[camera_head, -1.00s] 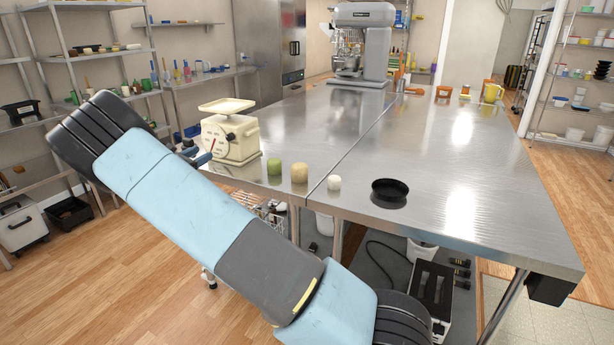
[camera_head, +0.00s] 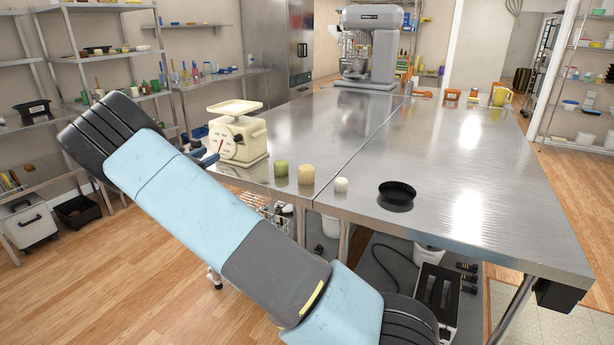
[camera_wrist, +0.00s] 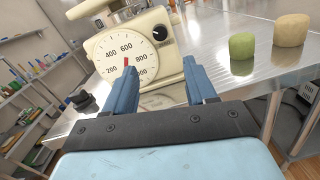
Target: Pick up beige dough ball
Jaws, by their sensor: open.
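The beige dough ball (camera_head: 306,174) stands on the near edge of the steel table (camera_head: 350,150), between a green dough ball (camera_head: 281,169) and a smaller white one (camera_head: 341,185). In the wrist view the beige dough ball (camera_wrist: 291,29) is at the upper right, beside the green one (camera_wrist: 242,46). My gripper (camera_wrist: 158,78) is open and empty. Its blue fingers point at the dial of the cream scale (camera_wrist: 140,45), with the dough balls off to their right. In the head view my arm hides most of the gripper.
The cream scale (camera_head: 238,138) stands left of the dough balls. A black round pan (camera_head: 397,195) sits to their right. A grey mixer (camera_head: 369,48) stands at the far end. The middle of the table is clear. Shelves (camera_head: 95,70) line the left wall.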

